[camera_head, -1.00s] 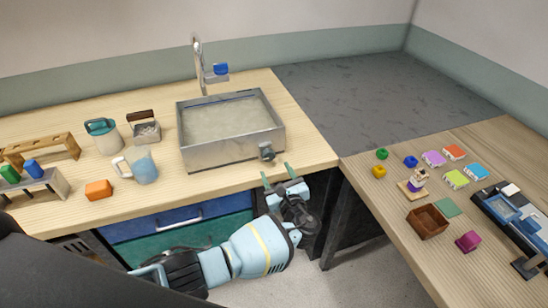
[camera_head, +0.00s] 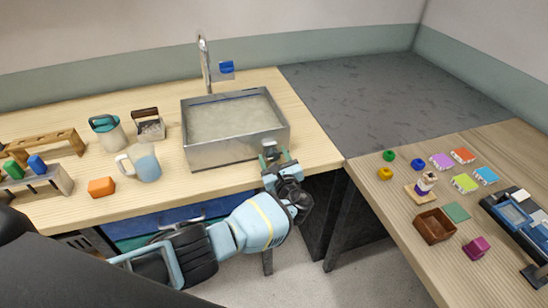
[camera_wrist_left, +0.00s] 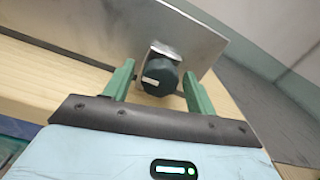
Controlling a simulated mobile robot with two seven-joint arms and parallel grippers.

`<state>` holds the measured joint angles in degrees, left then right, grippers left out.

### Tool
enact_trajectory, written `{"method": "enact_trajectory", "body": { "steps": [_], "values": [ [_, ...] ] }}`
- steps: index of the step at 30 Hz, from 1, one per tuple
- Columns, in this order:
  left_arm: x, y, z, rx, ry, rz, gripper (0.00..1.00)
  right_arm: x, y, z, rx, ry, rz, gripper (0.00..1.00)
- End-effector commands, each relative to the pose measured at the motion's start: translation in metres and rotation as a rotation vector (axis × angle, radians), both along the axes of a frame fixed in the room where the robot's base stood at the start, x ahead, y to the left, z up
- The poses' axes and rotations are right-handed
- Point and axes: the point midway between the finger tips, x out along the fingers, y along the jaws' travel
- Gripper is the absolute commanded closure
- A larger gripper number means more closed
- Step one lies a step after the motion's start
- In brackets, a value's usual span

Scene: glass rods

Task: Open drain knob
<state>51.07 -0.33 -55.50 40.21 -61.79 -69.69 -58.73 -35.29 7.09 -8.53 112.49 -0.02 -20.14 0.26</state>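The drain knob is a dark round knob (camera_wrist_left: 160,76) with a pale mark, on a bracket at the front wall of the metal sink (camera_head: 215,152). My left gripper (camera_wrist_left: 157,82) is open, with one green finger on each side of the knob in the left wrist view. I cannot tell whether the fingers touch it. In the head view the left gripper (camera_head: 275,156) is at the sink's front right corner and mostly hides the knob. The sink holds cloudy water (camera_head: 232,116). My right gripper is not in view.
A faucet (camera_head: 205,62) with a blue part stands behind the sink. A blue-and-white pitcher (camera_head: 143,162), an orange block (camera_head: 102,187) and a teal-lidded jug (camera_head: 108,132) stand left of it. The right table (camera_head: 390,225) holds small coloured items.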

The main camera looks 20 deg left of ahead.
Motion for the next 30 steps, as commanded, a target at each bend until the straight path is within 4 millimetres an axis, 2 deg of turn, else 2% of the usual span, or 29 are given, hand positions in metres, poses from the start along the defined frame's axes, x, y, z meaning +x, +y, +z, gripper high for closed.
{"method": "enact_trajectory", "body": {
  "steps": [2,9,20,30],
  "values": [
    [0.0,0.0,0.0,0.0,0.0,0.0,0.55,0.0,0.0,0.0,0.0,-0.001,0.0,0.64],
    [0.0,0.0,0.0,0.0,0.0,0.0,0.86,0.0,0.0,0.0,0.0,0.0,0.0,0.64],
    [-0.001,0.0,-0.002,-0.049,-0.031,0.001,0.86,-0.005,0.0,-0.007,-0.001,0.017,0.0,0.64],
    [-0.001,0.0,-0.004,-0.256,-0.17,0.002,0.86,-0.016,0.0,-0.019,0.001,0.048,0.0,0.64]
  ]
}}
